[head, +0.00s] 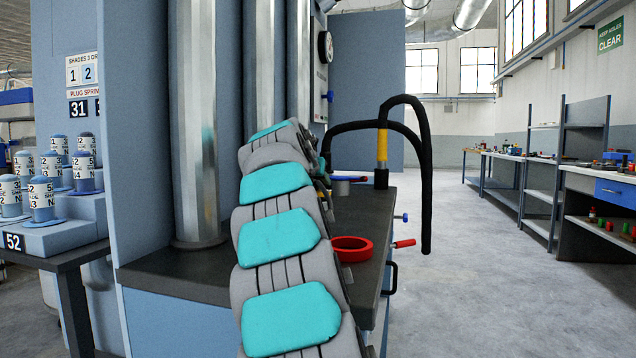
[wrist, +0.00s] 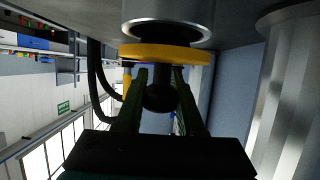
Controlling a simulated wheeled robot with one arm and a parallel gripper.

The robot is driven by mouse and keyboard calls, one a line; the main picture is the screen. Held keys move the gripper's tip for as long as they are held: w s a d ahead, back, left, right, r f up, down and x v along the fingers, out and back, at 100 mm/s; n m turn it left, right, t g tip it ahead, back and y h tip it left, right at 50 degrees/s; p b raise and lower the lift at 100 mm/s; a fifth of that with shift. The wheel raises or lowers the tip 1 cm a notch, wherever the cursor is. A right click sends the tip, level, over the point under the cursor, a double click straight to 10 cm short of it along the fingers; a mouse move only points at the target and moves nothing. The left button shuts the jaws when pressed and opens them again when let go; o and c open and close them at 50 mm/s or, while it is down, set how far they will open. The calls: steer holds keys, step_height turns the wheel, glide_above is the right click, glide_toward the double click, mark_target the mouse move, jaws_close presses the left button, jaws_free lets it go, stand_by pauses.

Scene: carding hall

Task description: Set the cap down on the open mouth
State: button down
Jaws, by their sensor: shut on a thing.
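The cap is a yellow disc (wrist: 166,54) with a dark round knob (wrist: 160,98), seen in the wrist view, which is upside down. My gripper (wrist: 160,76) is shut on the knob between its two fingers. Just beyond the cap is a shiny metal cylinder (wrist: 168,12) with a pale round rim, standing on the dark worktop. The cap overlaps the rim in the picture and hides part of the mouth. I cannot tell whether they touch.
A red ring (head: 352,249) lies on the dark worktop (head: 185,272) right of my arm. Black hoses (head: 427,180) arch from a yellow-banded post (head: 382,146) behind. A tall metal column (head: 196,130) stands at left. The floor at right is clear.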

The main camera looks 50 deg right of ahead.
steer(key=shift+f+b, duration=0.3)
steer(key=shift+f, duration=0.2)
steer(key=c, duration=0.5)
jaws_free()
steer(key=shift+a+r+p, duration=0.1)
steer(key=shift+r+p, duration=0.45)
steer(key=shift+r, duration=0.2)
steer(key=v, duration=1.1)
steer(key=shift+s+a+r, duration=0.2)
steer(key=shift+s+a, duration=0.05)
steer(key=shift+a, duration=0.05)
